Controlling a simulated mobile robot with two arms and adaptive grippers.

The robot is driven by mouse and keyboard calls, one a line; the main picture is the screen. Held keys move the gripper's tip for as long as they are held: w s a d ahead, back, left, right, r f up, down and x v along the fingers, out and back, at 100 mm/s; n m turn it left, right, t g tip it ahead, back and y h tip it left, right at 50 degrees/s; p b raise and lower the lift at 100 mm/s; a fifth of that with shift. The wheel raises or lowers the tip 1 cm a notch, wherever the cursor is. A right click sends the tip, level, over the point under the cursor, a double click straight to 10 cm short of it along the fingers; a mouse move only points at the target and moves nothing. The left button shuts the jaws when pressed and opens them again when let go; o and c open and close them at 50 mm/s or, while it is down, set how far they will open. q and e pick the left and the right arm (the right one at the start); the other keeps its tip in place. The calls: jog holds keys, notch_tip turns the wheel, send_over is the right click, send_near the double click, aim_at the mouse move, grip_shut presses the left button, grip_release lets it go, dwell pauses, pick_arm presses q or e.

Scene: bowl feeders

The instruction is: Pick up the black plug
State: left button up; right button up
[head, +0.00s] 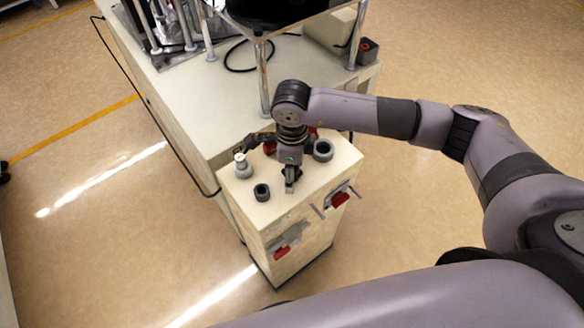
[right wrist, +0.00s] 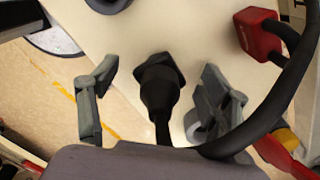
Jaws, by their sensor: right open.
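The black plug (right wrist: 158,85) shows in the right wrist view against a pale surface, with its black cable running down toward my wrist. My right gripper (head: 290,184) points down over the top of the pale cabinet. In the right wrist view its fingers are spread, one to the left and one to the right of the plug, with gaps on both sides. Nothing is held. In the head view I cannot make out the plug for sure near the gripper. My left gripper is not in view.
On the cabinet top (head: 275,211) stand a grey ring (head: 323,150), a dark ring (head: 262,192) and a white-topped grey piece (head: 242,165). A red plug (right wrist: 260,35) with a looping black cable lies right of the gripper in the wrist view. A larger bench (head: 205,105) adjoins behind.

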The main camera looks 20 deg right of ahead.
jog(key=shift+c, duration=0.3)
jog(key=c, duration=1.5)
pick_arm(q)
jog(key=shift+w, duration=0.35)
pick_arm(e)
jog(key=shift+r, duration=0.15)
